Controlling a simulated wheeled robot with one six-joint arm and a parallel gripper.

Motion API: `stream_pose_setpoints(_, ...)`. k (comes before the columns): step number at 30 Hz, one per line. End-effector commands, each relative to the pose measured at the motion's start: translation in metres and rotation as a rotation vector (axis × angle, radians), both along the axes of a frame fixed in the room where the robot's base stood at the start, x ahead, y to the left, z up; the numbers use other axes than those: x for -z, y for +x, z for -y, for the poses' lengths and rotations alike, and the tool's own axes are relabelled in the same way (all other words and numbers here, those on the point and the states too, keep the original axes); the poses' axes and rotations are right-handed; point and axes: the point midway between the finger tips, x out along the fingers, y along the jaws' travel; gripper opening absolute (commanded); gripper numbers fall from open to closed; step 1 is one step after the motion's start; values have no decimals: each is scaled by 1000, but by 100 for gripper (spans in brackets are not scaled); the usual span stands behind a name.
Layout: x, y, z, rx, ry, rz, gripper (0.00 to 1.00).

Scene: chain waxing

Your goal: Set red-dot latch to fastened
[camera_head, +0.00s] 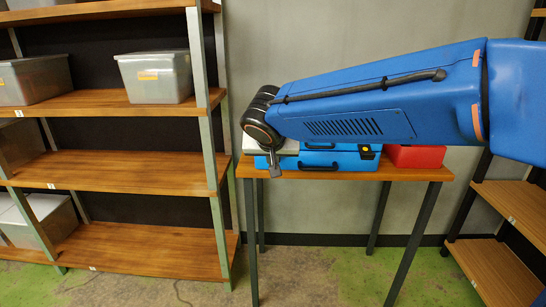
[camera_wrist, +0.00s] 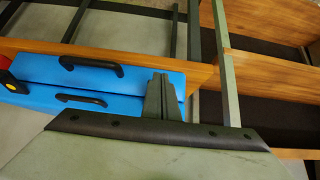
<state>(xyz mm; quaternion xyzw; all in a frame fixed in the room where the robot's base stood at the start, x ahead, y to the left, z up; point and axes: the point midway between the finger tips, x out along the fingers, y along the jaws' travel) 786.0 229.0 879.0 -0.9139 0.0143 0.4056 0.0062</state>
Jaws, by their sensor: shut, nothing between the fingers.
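A blue case (camera_head: 340,161) with black handles lies on the wooden table; it also shows in the wrist view (camera_wrist: 130,75). A black latch with a yellow-orange dot (camera_head: 366,151) is at its right end in the head view, and part of it shows at the left edge of the wrist view (camera_wrist: 8,82). I cannot make out a red dot on any latch. My gripper (camera_head: 274,170) is shut and empty at the case's left end. In the wrist view its fingertips (camera_wrist: 163,80) cover that end of the case front, hiding whatever is behind them.
A red box (camera_head: 415,156) stands right of the case on the table (camera_head: 420,173). A shelf rack (camera_head: 150,183) with grey bins (camera_head: 155,76) stands close on the left. Another rack (camera_head: 500,262) is at the right. The floor before the table is clear.

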Motion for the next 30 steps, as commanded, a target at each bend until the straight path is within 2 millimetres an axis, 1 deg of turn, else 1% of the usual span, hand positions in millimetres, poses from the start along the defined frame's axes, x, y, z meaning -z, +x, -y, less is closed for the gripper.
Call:
stream_pose_setpoints(1,5,1,0,1,-1,-2,0)
stream_pose_setpoints(6,16,5,0,1,-1,-2,0)
stream_pose_setpoints(15,31,14,0,1,-1,-1,0)
stream_pose_setpoints(30,32,16,1,0,0,-1,0)
